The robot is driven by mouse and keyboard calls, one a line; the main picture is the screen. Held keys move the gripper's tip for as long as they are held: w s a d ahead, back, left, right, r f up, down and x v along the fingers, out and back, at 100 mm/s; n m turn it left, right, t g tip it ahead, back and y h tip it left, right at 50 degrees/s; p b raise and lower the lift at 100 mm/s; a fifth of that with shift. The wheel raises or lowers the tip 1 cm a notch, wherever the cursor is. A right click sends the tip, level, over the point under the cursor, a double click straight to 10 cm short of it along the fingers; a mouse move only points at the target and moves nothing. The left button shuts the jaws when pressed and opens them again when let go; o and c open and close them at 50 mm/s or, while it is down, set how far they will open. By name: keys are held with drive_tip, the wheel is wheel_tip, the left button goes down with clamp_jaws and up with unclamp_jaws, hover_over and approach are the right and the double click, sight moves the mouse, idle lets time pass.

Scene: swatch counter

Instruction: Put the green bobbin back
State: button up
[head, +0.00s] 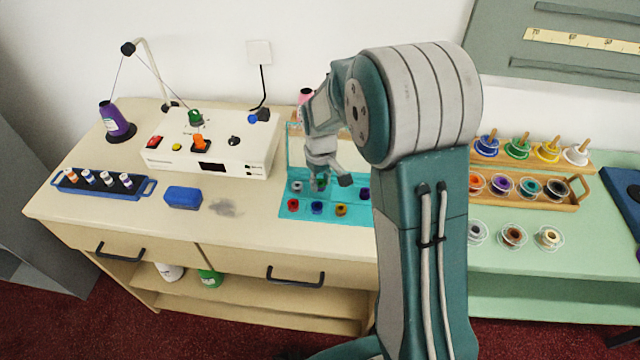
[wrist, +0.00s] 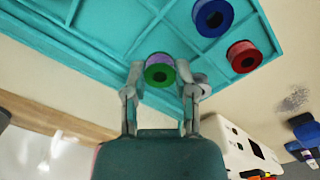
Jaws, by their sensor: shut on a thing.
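My gripper (head: 322,180) is shut on a small green bobbin (wrist: 159,75), with a finger on each side of it in the wrist view (wrist: 159,88). A lavender band shows along the bobbin's upper side there. The bobbin is over or in the teal compartment tray (wrist: 98,52); I cannot tell if it touches the floor. In the head view the tray (head: 284,211) holds a grey bobbin (head: 297,187), a red one (head: 293,204), a blue one (head: 317,208), a mustard one (head: 341,210) and a dark purple one (head: 364,193). My arm hides the tray's right side.
A white winding machine (head: 225,150) with a green piece (head: 195,118) on top stands left of the tray. A blue block (head: 183,197) and a blue rack of small spools (head: 140,187) lie further left. A wooden bobbin rack (head: 540,198) stands on the green counter at right.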

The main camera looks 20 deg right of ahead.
drive_tip(key=shift+f, duration=0.6)
drive_tip(key=shift+a, duration=0.1)
drive_tip(key=o, duration=0.8)
drive_tip(key=shift+a+f, duration=0.1)
drive_tip(key=shift+f, duration=0.05)
